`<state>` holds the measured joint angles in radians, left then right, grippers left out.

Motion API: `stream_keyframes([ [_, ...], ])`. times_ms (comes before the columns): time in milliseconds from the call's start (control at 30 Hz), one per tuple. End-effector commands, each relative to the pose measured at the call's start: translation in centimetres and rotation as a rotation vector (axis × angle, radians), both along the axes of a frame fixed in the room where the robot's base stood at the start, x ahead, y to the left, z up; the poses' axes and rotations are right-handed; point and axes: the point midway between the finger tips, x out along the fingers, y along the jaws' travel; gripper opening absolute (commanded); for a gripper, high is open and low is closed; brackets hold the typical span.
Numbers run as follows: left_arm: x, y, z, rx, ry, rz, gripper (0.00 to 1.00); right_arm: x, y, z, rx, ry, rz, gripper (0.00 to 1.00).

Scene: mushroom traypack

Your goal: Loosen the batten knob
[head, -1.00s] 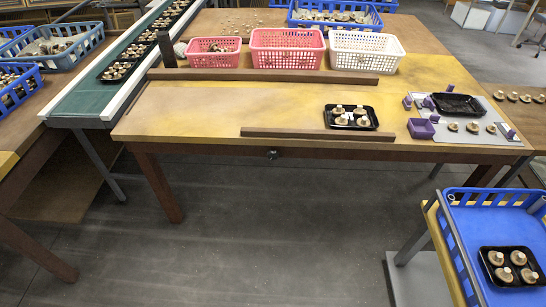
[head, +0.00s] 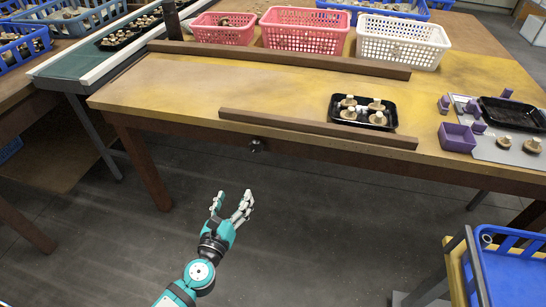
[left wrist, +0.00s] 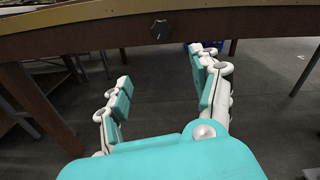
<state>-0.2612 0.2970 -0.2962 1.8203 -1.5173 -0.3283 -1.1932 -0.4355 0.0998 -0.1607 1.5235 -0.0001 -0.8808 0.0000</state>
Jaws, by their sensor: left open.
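The batten knob (head: 256,145) is a small dark round knob on the front edge of the table, below the front batten (head: 310,128). It also shows in the left wrist view (left wrist: 161,30), on the table's front apron, with a pale mark on its face. My left gripper (head: 232,201) is open and empty, in the air in front of the table, below and slightly left of the knob. In the left wrist view its fingers (left wrist: 165,88) are spread apart, with the knob beyond and above them, not touched. My right gripper is in neither view.
A black tray of mushrooms (head: 363,124) sits against the front batten. A rear batten (head: 280,59) runs before pink and white baskets (head: 403,41). A purple box (head: 457,137) stands at right.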

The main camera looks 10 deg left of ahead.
Motion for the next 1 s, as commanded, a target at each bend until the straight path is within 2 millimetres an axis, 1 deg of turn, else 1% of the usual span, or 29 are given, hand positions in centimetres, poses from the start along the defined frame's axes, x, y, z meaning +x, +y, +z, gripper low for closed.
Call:
stream_keyframes([
  [33,0.1,-0.2,0.6,0.039,-0.027,-0.007,0.64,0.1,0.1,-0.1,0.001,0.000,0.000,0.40],
  [100,0.4,-0.3,1.4,0.064,-0.045,-0.010,0.64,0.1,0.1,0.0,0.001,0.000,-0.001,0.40],
  [167,1.0,-0.3,1.7,0.069,-0.048,-0.010,0.64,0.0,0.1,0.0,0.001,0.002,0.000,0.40],
  [267,2.4,-0.3,1.7,0.067,-0.047,-0.009,0.64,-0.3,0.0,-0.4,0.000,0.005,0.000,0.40],
  [467,6.7,-0.5,1.7,0.064,-0.047,-0.008,0.64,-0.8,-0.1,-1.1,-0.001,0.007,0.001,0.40],
  [600,9.8,-0.6,1.6,0.064,-0.046,-0.008,0.64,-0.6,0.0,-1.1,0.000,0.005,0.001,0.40],
  [733,12.6,-0.7,1.4,0.062,-0.045,-0.009,0.64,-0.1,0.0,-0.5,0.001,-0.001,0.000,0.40],
  [800,13.9,-0.7,1.4,0.062,-0.045,-0.008,0.64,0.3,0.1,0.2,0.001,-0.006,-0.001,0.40],
  [900,15.5,-0.8,1.3,0.061,-0.044,-0.008,0.64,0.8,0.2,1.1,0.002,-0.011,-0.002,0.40],
  [1000,16.6,-0.9,1.3,0.061,-0.043,-0.009,0.64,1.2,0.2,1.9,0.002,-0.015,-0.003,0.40],
])
